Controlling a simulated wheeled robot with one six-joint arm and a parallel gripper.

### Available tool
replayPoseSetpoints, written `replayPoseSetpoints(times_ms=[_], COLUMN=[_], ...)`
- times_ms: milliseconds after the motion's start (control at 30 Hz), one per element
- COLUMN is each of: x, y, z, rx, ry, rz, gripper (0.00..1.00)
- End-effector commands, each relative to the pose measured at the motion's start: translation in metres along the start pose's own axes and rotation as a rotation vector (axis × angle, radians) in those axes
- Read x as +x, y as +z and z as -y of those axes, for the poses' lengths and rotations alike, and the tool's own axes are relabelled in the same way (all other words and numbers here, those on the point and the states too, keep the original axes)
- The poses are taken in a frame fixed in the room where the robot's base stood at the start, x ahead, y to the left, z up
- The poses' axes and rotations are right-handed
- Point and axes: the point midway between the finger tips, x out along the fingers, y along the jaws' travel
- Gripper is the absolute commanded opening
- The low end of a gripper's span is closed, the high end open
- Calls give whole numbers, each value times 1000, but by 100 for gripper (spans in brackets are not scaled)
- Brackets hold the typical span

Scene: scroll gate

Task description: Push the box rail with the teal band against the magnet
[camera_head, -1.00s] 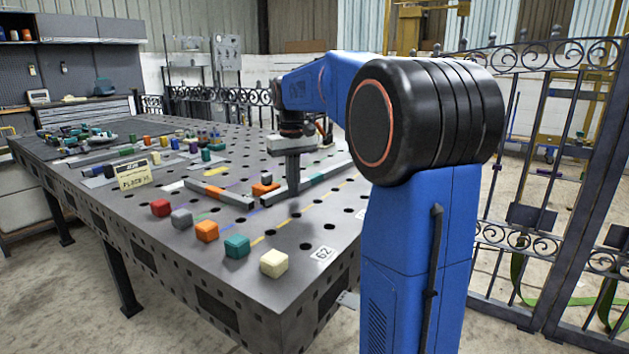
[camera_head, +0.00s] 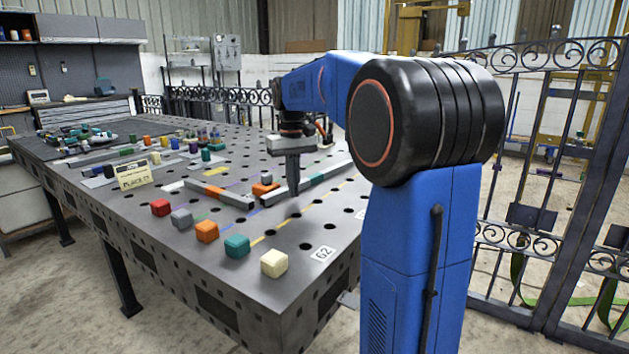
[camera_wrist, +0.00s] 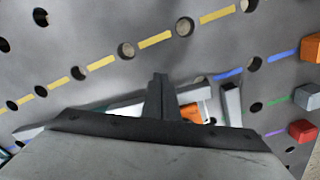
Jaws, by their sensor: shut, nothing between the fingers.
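The grey box rail with the teal band (camera_head: 317,180) lies at a slant on the perforated table. My gripper (camera_head: 293,193) points down at the rail's side, shut and empty; its fingertips overlap the rail in the head view, and I cannot tell whether they touch it. The wrist view shows the shut fingers (camera_wrist: 159,83) from above, with the gripper body hiding much of the rail. An orange piece (camera_head: 262,189) sits between the two rails. I cannot tell which thing is the magnet.
A row of small blocks stands along the table's near side: red (camera_head: 160,207), grey (camera_head: 181,218), orange (camera_head: 207,231), teal (camera_head: 237,245) and cream (camera_head: 274,263). More parts lie farther back.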

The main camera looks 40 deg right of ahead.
Motion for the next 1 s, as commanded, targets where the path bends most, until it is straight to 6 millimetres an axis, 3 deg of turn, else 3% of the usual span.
replayPoseSetpoints(times_ms=[1000], x=[9], y=[0], z=[0], rx=[0], ry=[0], rz=[1], gripper=[0])
